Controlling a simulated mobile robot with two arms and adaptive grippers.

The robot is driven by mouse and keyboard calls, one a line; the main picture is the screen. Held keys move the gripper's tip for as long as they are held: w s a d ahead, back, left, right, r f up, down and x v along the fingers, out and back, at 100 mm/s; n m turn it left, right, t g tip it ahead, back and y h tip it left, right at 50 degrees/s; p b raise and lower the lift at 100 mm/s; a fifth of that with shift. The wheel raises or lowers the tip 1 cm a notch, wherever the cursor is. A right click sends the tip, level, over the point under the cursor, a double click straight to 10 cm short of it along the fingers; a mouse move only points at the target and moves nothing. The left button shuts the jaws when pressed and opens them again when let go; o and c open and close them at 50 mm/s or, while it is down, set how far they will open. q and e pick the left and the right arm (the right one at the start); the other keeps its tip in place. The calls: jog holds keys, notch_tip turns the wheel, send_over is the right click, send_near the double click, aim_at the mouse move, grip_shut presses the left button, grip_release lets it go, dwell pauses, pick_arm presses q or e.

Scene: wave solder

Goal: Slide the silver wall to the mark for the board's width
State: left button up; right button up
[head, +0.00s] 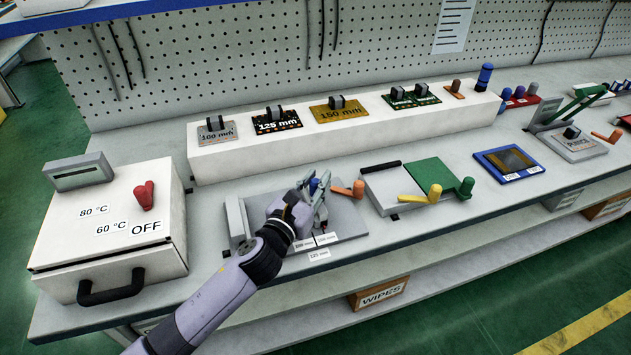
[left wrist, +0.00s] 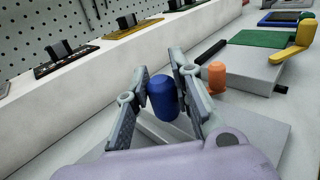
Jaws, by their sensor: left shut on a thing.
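The grey width fixture (head: 345,216) lies on the bench, with a fixed upright wall (head: 237,221) at its left end. The silver wall (left wrist: 172,133) stands under a blue knob, mostly hidden by my gripper. Width labels (head: 320,254) reading 125 mm and others sit at the fixture's front edge; a small red pointer shows just behind them. My left gripper (head: 316,188) is shut on the blue knob (left wrist: 163,97), with a finger on each side. An orange handle (head: 359,188) is to its right. My right gripper is not in view.
A white shelf behind holds several boards (head: 340,109) with width labels. A white heater box (head: 110,228) with a black handle stands left. A grey and green fixture (head: 438,180) with yellow and green handles is right. A blue-framed tray (head: 509,163) lies farther right.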

pick_arm(q)
grip_shut()
jog(key=shift+a, duration=0.1)
jog(key=shift+s+a+p, duration=0.1)
jog(key=shift+a+p, duration=0.2)
jog(key=shift+a, duration=0.05)
jog(key=a, duration=0.1)
jog(key=s+a, duration=0.1)
jog(key=a, duration=0.1)
jog(key=a+p, duration=0.1)
jog(key=shift+s+a, duration=0.25)
jog(key=shift+d, duration=0.1)
jog(key=o, duration=0.9)
grip_release()
